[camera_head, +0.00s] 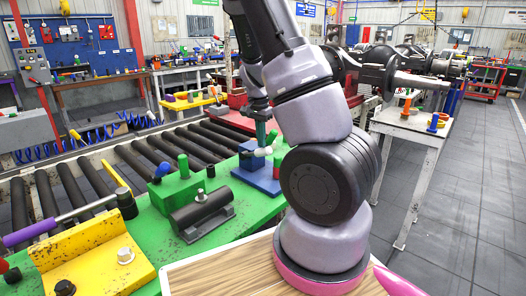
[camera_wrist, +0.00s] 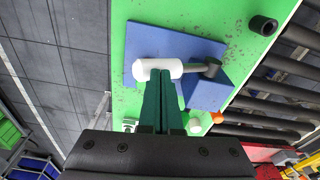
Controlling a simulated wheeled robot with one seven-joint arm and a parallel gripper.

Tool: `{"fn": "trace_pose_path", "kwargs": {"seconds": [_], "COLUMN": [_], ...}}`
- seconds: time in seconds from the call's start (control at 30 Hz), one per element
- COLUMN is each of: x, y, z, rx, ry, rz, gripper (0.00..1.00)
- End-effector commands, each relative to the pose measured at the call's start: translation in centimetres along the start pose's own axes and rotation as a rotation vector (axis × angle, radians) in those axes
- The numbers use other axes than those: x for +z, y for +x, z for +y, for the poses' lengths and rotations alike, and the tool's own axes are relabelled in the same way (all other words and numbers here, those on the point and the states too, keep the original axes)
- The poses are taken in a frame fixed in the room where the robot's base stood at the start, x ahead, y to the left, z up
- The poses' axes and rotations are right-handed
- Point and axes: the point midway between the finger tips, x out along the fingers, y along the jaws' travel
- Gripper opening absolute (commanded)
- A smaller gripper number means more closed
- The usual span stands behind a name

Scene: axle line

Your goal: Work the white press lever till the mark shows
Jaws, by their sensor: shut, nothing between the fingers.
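The white press lever (camera_wrist: 140,70) is a short white cylinder on a grey arm, lying over a blue base plate (camera_wrist: 150,42) with a blue block beside it. In the head view the white lever (camera_head: 263,152) sits above the blue press base (camera_head: 262,178) on the green bench. My gripper (camera_wrist: 163,74) has dark green fingers, closed together and empty, their tips at the white lever. In the head view my gripper (camera_head: 261,143) points down over the lever. I cannot tell whether the tips touch it. The lever's far side is partly hidden by my arm.
On the green bench (camera_head: 152,222) a green block with pegs (camera_head: 176,187) and a dark cylinder fixture (camera_head: 202,214) stand left of the press. A yellow fixture with a purple-handled lever (camera_head: 28,232) is farther left. Black rollers (camera_head: 72,188) run behind.

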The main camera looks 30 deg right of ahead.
Motion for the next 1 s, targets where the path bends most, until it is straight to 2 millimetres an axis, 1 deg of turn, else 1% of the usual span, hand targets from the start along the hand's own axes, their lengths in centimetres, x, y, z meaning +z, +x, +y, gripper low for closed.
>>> {"fn": "trace_pose_path", "kwargs": {"seconds": [0.13, 0.57, 0.87, 1.0], "x": [0.0, 0.0, 0.3, 0.4], "y": [0.8, 1.2, 4.4, 4.4], "z": [0.0, 0.0, 0.1, 0.0], "rx": [0.001, 0.001, 0.003, 0.0], "ry": [-0.001, -0.001, 0.0, -0.001], "rz": [0.0, 0.0, 0.0, 0.0], "gripper": [0.0, 0.0, 0.0, 0.0]}}
